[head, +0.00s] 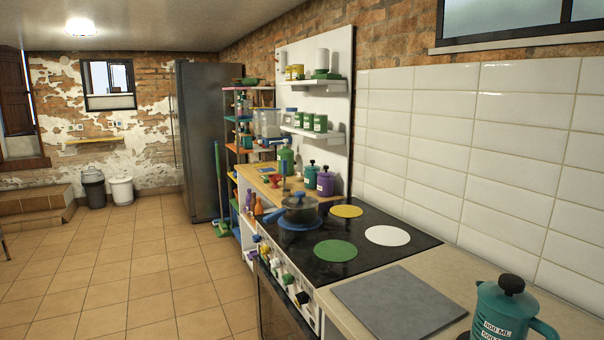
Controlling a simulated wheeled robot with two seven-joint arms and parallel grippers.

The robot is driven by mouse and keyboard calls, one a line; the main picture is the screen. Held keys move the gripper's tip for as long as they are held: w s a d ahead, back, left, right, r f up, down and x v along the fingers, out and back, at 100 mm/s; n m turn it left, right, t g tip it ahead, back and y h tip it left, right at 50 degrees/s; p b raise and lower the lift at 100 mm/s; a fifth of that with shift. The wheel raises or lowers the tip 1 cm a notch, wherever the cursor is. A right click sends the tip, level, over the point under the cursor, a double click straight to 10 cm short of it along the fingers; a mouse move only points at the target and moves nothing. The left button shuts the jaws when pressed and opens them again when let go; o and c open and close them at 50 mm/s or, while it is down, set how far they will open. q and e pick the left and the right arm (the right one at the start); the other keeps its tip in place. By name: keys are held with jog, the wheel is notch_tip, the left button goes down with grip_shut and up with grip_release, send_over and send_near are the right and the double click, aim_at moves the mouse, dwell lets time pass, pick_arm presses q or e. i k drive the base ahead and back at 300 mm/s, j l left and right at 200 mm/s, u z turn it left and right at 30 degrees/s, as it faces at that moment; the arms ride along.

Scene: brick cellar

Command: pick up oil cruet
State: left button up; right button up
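I cannot tell for sure which thing is the oil cruet. Small bottles, one purple (249,199) and one orange-brown (258,208), stand low beside the stove's far end. A green bottle (286,158) stands at the back of the wooden counter. Neither of my grippers shows in the head view.
A pot (300,209) sits on the black stove (378,236). A grey board (398,302) lies on the near counter. Teal (307,175) and purple (325,183) canisters stand beyond the stove. A fridge (207,140) stands further back. The tiled floor (130,265) at left is clear.

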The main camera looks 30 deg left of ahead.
aim_at(301, 169)
jog(key=i+j+u, duration=0.4)
jog(key=j, duration=0.15)
jog(key=i+j+u, duration=0.7)
jog(key=i+u, duration=0.55)
jog(key=i, duration=0.8)
jog(key=i+j, duration=0.15)
jog(key=i, duration=0.5)
jog(key=i+z, duration=0.1)
jog(key=i, duration=0.5)
